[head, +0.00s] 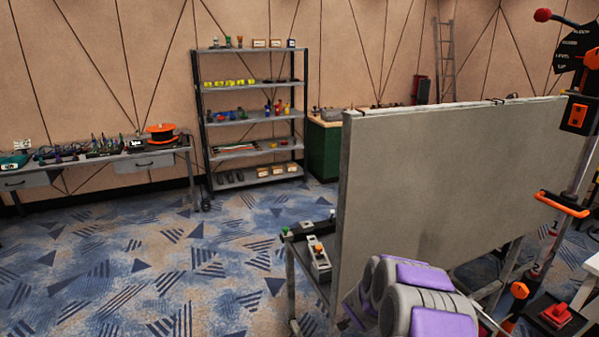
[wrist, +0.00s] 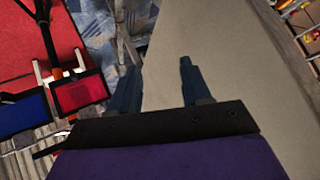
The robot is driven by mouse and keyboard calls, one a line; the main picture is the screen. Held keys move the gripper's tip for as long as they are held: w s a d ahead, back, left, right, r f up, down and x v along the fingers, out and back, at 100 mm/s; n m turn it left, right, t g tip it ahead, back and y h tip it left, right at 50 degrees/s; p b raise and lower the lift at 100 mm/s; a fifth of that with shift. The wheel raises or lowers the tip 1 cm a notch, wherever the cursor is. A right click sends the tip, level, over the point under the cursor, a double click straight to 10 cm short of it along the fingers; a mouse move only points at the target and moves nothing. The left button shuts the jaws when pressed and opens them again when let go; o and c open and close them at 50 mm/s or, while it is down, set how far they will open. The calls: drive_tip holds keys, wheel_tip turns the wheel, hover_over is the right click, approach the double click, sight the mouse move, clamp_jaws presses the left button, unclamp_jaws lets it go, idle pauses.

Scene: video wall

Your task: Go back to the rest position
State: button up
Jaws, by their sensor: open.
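My gripper (wrist: 157,85) shows in the wrist view with its two dark fingers spread apart and nothing between them. It is open and empty. Behind the fingers is the pale grey face of a large panel (wrist: 222,50). In the head view my arm, purple and grey, is low at the centre right, in front of the same grey panel (head: 450,180). The fingers cannot be made out in the head view.
The panel stands on a metal frame with a control box (head: 319,257) at its left foot. A pole with orange handles (head: 562,204) stands at the right. A shelf rack (head: 252,115) and a workbench (head: 100,160) line the back wall. Carpet at the left is clear.

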drive_tip(key=s+a+r+n+y, duration=0.4)
drive_tip(key=s+a+r+y, duration=0.1)
drive_tip(key=a+r, duration=0.55)
drive_tip(key=s+a+r+n+g+y, duration=0.1)
drive_tip(key=s+a+r+n+g, duration=0.15)
drive_tip(key=s, duration=0.35)
drive_tip(key=s+a+r+n+g+y, duration=0.1)
drive_tip(key=s+a+r, duration=0.2)
drive_tip(key=s, duration=0.4)
drive_tip(key=s+d+r+g+h, duration=0.1)
drive_tip(key=s+d+g, duration=0.1)
drive_tip(key=s, duration=0.9)
drive_tip(key=s+d+r+n+g+h, duration=0.1)
drive_tip(key=s+d+r+g, duration=0.1)
drive_tip(key=s, duration=0.9)
drive_tip(key=s+d+r+n+g, duration=0.1)
drive_tip(key=s+d+r+g, duration=0.1)
drive_tip(key=s, duration=0.9)
drive_tip(key=shift+s+d+g+h, duration=0.2)
drive_tip(key=shift+d+g+h, duration=0.2)
drive_tip(key=shift+d, duration=0.4)
drive_tip(key=shift+d, duration=0.1)
